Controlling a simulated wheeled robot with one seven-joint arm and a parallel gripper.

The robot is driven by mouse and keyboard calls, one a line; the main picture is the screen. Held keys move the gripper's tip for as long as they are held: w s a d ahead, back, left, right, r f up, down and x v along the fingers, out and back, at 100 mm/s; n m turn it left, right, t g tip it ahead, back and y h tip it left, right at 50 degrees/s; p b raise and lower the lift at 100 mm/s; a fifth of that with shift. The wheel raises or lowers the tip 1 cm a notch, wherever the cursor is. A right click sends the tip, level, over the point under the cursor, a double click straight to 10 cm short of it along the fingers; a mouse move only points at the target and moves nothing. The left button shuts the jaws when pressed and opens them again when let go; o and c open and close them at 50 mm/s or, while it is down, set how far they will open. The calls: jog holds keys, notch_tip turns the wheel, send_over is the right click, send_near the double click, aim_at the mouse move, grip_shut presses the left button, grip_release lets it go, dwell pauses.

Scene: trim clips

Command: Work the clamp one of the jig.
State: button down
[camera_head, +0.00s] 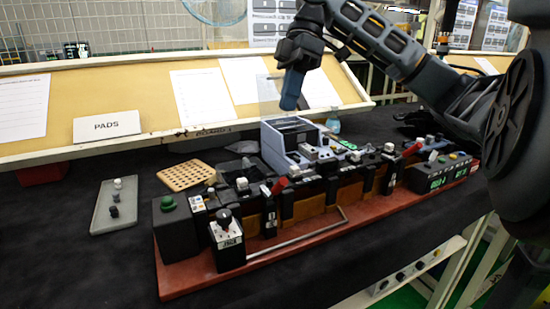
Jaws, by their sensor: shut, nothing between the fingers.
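The jig stands on a long red-brown base (205,288) on the dark table. A long brown part (310,205) lies along it between black blocks. Two clamps with red levers show, a left one (280,186) and a right one (411,150); both levers tilt up to the right. I cannot tell which is clamp one, as their labels are too small to read. My gripper (289,107) points down above the grey box at the back of the jig. It is shut and empty, apart from both levers.
A green-button box (168,204) and a black-knobbed block (226,235) stand at the jig's left end. The grey box (290,135) rises behind the jig.

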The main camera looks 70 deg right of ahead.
jog(key=s+a+x, duration=0.1)
jog(key=x, duration=1.1)
jog(key=shift+s+a+p, duration=0.25)
jog(key=shift+s+p, duration=0.1)
jog(key=shift+p, duration=0.1)
jog(key=shift+a+f, duration=0.1)
